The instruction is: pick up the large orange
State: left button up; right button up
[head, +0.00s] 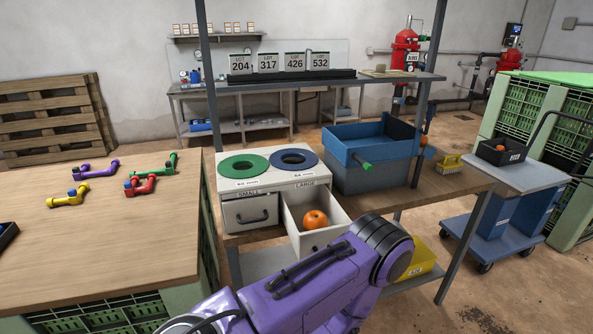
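An orange (315,220) sits in the pulled-out drawer (296,228) under the "LARGE" label, below the dark blue ring (317,162). The drawer's front is partly hidden by my purple arm, which crosses the lower middle of the head view.
The "SMALL" drawer (250,213) beside it is shut, under a green ring (226,166). A blue crate (362,150) stands right of the sorting box. Metal posts (213,75) rise at the bench. Coloured pipe fittings (140,184) lie on the wooden table (60,255) at left.

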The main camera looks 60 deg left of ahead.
aim_at(314, 220)
jog(key=u, duration=1.25)
jog(key=i, duration=0.1)
jog(key=u, duration=0.15)
